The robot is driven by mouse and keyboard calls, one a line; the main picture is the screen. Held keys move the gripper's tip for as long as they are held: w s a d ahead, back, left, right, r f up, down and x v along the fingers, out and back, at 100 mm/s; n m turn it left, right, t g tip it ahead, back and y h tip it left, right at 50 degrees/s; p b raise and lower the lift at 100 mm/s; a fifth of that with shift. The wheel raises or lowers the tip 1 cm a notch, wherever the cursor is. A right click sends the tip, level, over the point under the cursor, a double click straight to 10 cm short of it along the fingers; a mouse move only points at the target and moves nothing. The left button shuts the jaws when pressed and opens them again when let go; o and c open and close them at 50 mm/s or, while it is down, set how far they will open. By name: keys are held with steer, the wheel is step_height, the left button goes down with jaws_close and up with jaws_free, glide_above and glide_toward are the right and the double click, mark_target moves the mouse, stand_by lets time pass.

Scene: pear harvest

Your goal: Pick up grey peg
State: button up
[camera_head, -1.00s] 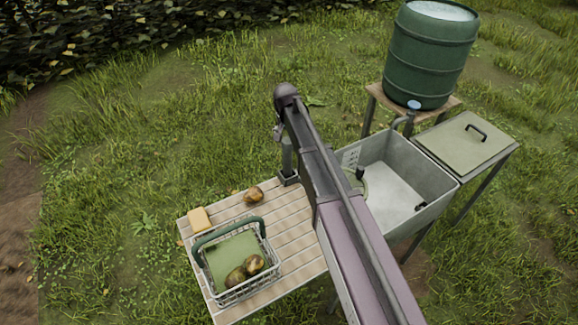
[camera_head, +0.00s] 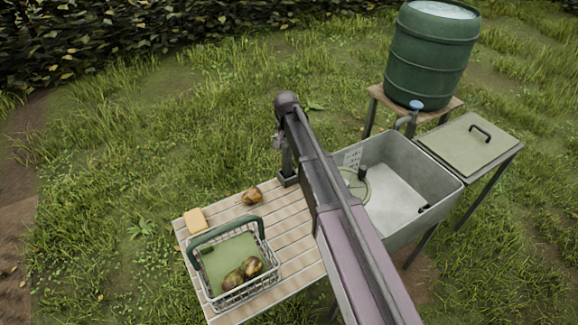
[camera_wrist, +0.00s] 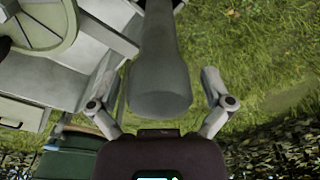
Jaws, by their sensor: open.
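The grey peg (camera_head: 286,160) stands upright in a dark base at the far right corner of the slatted table, partly hidden by my arm. In the wrist view, a large grey rounded shaft (camera_wrist: 160,90), which looks like the peg, reaches toward the camera in the middle. My gripper (camera_wrist: 161,78) is open, with one finger on each side of the shaft and visible gaps to both. In the head view my gripper (camera_head: 279,141) is small and dark at the peg's upper part. Contact cannot be told there.
The slatted table (camera_head: 295,240) holds a wire basket (camera_head: 233,292) with pears, a loose pear (camera_head: 252,195) and a yellow block (camera_head: 196,221). A metal sink (camera_head: 400,190) with a round green disc (camera_head: 355,187) stands right, by a green barrel (camera_head: 432,55) and lidded stand (camera_head: 468,143).

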stand_by(0.3)
steer(key=c, duration=1.3)
steer(key=shift+c, duration=0.2)
steer(key=shift+r, duration=0.25)
step_height(320, 180, up, 10)
steer(key=p, duration=1)
steer(key=shift+f, duration=0.25)
steer(key=shift+r, duration=0.2)
step_height(320, 180, up, 7)
steer(key=p, duration=0.7)
steer(key=shift+f, duration=0.25)
